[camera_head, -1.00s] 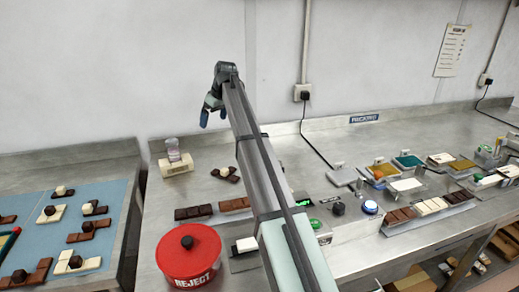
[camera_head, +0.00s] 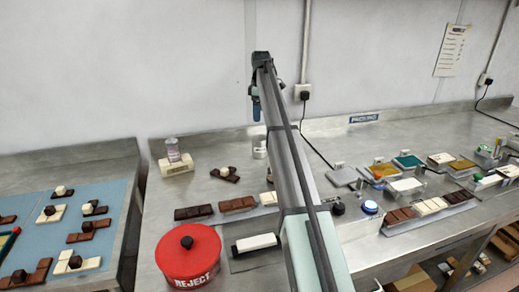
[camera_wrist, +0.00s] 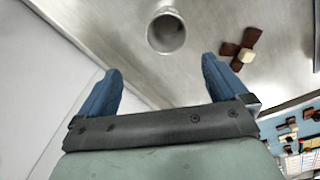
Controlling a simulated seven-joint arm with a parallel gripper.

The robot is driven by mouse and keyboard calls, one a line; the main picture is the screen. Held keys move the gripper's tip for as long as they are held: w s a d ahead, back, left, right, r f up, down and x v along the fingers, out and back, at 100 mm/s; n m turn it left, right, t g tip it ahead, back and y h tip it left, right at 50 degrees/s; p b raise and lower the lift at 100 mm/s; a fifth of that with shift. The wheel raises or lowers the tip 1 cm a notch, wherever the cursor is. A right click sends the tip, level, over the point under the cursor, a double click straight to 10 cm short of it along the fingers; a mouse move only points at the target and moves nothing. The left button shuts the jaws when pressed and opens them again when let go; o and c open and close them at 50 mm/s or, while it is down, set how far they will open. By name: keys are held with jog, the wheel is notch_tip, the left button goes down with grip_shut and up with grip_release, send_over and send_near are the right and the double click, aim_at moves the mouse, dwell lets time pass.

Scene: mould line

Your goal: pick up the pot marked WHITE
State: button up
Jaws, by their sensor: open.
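A small pale round pot (camera_head: 260,148) stands on the bench near the back wall, partly hidden by my arm. A pot, apparently the same one, shows from above in the wrist view (camera_wrist: 166,31), beyond the fingertips and roughly between their lines. Its marking is not readable. My gripper (camera_head: 256,108) is above the bench near the wall; in the wrist view its blue fingers (camera_wrist: 161,70) are apart with nothing between them. Another small pot (camera_head: 172,149) stands on a cream block (camera_head: 176,165) at the left; I cannot read its marking either.
A chocolate piece (camera_head: 225,174) lies left of the pale pot. Chocolate bars (camera_head: 238,205) and a red REJECT tub (camera_head: 188,258) are nearer the front. A cable (camera_head: 318,150) runs down to the bench right of my arm. The wall (camera_head: 190,70) is close behind.

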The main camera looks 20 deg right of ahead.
jog(key=s+n, duration=0.1)
jog(key=n, duration=0.3)
send_near(260, 140)
jog(key=shift+s+f, duration=1.1)
jog(key=shift+s, duration=0.45)
jog(key=shift+g, duration=0.4)
jog(key=shift+w+a+f, duration=0.1)
jog(key=shift+a+f, duration=0.1)
jog(key=shift+f, duration=0.8)
jog(key=shift+w+a+f, duration=0.15)
jog(key=shift+a+f, duration=0.05)
jog(key=shift+f, duration=0.75)
jog(key=shift+w+a+f, duration=0.1)
jog(key=shift+a+f, duration=0.1)
jog(key=shift+f, duration=0.8)
jog(key=c, duration=1.1)
